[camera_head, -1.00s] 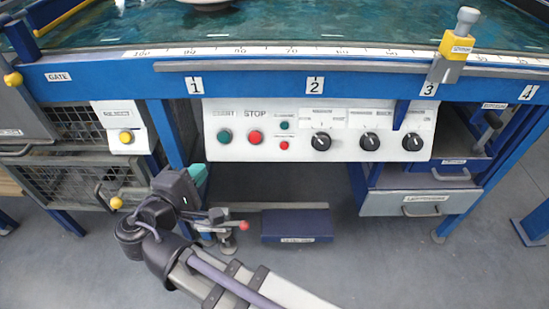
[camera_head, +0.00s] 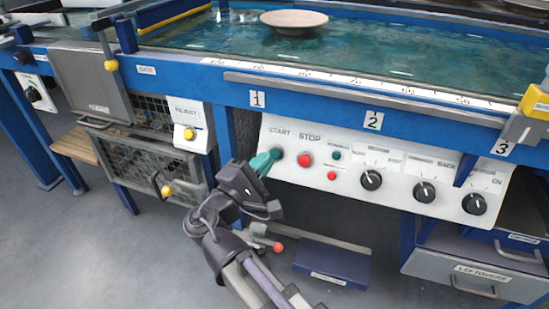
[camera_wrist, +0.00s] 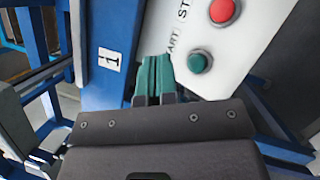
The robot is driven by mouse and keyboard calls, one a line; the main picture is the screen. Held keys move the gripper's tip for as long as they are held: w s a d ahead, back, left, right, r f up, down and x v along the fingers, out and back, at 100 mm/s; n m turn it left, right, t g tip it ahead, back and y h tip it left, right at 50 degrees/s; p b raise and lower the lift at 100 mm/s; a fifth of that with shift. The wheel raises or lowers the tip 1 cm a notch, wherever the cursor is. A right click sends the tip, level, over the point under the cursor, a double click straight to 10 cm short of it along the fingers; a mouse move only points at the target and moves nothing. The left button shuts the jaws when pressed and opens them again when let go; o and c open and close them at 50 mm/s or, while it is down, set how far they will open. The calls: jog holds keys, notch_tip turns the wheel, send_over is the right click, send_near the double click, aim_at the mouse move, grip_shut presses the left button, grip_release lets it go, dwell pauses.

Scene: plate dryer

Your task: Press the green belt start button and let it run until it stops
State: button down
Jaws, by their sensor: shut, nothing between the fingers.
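The green START button (camera_head: 277,154) is at the left end of the white control panel (camera_head: 330,190), beside the red STOP button (camera_head: 305,159). In the wrist view the green button (camera_wrist: 199,61) shows unobstructed, with the red button (camera_wrist: 222,10) above it. My gripper (camera_head: 264,161) has teal fingers, shut and empty, at the panel's left end close to the green button. In the wrist view my gripper (camera_wrist: 154,72) points just left of the green button, with a small gap in the picture. I cannot tell its depth from the panel. A pale plate (camera_head: 294,20) is on the blue-green belt (camera_head: 360,50).
The panel also has small green (camera_head: 337,155) and red (camera_head: 332,175) buttons and several black knobs. A REJECT box with a yellow button (camera_head: 189,134) is to the left. The blue frame rail (camera_head: 330,105) runs above the panel. A drawer (camera_head: 465,270) is lower right.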

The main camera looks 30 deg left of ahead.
aim_at(275, 154)
jog(key=shift+w+a+f+b, duration=0.15)
jog(key=shift+w+f+b, duration=0.25)
jog(key=shift+w, duration=0.35)
jog(key=shift+w+a+f+b, duration=0.15)
jog(key=shift+w+f+b, duration=0.1)
jog(key=shift+w+f, duration=0.4)
jog(key=shift+w+a+f+b, duration=0.15)
jog(key=shift+w+f+b, duration=0.2)
jog(key=shift+w, duration=0.5)
jog(key=shift+w, duration=0.1)
jog(key=shift+w+f, duration=0.15)
jog(key=shift+w, duration=0.1)
